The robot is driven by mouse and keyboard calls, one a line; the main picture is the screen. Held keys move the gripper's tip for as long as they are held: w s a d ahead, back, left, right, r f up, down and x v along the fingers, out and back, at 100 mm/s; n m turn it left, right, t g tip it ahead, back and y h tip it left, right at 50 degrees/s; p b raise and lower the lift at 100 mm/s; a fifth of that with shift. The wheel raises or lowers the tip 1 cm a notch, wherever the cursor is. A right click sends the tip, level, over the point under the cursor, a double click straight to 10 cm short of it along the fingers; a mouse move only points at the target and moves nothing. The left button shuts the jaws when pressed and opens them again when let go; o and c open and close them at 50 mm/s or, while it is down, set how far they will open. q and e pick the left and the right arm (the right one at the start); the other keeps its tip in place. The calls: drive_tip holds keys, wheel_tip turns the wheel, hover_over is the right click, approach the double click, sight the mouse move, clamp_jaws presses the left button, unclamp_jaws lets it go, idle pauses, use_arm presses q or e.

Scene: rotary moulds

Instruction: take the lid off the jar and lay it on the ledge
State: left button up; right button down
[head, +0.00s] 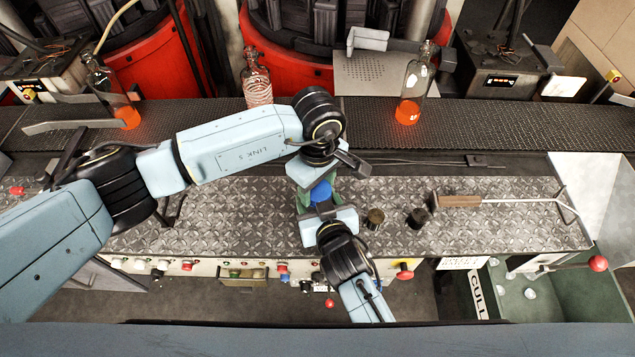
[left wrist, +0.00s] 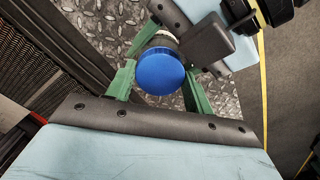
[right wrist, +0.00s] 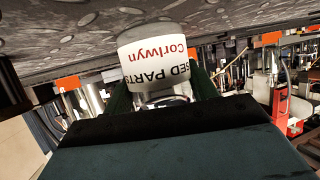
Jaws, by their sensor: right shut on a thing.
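The jar's blue lid (head: 321,191) faces up between my two grippers in the head view. The lid also shows in the left wrist view (left wrist: 160,70). My left gripper (head: 319,180) comes from above; its green fingers stand on either side of the lid, with a gap showing at the left finger. My right gripper (head: 322,205) is shut on the jar (right wrist: 155,62), whose white label with red and black print shows upside down in the right wrist view. The jar's body is mostly hidden in the head view.
The tread-plate ledge (head: 230,215) has free room at left. Glass bottles (head: 411,90) (head: 257,80) (head: 112,95) stand on the dark strip behind.

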use_arm(q)
drive_tip(key=c, duration=0.4)
drive_tip(key=shift+n, duration=1.7)
drive_tip(key=shift+c, duration=0.3)
drive_tip(key=o, duration=1.1)
drive_tip(key=shift+r, duration=0.1)
